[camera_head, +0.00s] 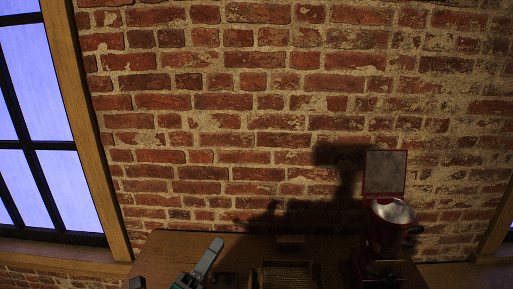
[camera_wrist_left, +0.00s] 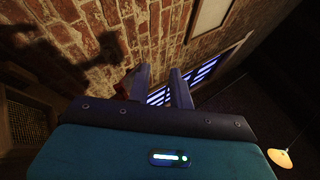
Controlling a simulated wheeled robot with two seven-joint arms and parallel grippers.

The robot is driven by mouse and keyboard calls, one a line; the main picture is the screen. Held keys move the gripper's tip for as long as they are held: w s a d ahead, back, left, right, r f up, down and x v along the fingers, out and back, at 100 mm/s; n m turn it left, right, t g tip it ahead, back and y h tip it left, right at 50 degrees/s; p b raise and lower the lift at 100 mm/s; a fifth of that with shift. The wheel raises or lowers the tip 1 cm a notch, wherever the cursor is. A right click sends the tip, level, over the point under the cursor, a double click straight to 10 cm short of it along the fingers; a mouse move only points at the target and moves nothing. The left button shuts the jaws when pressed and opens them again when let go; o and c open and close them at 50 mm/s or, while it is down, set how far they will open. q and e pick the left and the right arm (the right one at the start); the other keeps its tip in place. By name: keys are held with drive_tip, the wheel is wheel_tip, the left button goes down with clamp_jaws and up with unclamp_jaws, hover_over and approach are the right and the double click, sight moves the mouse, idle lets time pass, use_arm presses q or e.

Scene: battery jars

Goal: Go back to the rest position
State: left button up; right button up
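My left gripper (camera_head: 205,261) shows at the bottom of the head view, over the left part of the wooden table (camera_head: 160,249). Its teal body is mostly cut off by the lower edge. In the left wrist view the two fingers of my left gripper (camera_wrist_left: 161,84) stand apart with nothing between them. My right gripper is in neither view. No battery jars can be made out.
A red device with a metal bowl (camera_head: 393,211) and raised lid stands on the table's right part. A slatted wooden item (camera_head: 287,275) lies at the table's middle. A brick wall (camera_head: 250,100) rises behind, with a window (camera_head: 40,90) at left.

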use_arm(q)
drive_tip(key=s+a+f+n+g+y, duration=0.1)
drive_tip(key=a+f+n+g+y, duration=0.1)
drive_tip(key=a+f+n+y, duration=0.6)
drive_tip(key=s+a+f+n+g+y, duration=0.1)
drive_tip(key=a+f+n+g+y, duration=0.3)
drive_tip(key=f+n, duration=0.6)
drive_tip(key=s+a+f+n+g+y, duration=0.1)
drive_tip(key=s+f+n+g, duration=0.5)
drive_tip(key=s, duration=0.4)
drive_tip(key=s+a+f+n+g, duration=0.2)
drive_tip(key=s+f+n+g, duration=0.2)
drive_tip(key=s+f, duration=0.4)
wheel_tip(320, 180, down, 30)
drive_tip(key=s+g, duration=0.1)
drive_tip(key=s, duration=0.1)
drive_tip(key=s+a+f+g, duration=0.1)
drive_tip(key=s+a+f, duration=0.2)
drive_tip(key=s+f, duration=1.6)
drive_tip(key=shift+f+y, duration=0.3)
drive_tip(key=shift+f, duration=0.25)
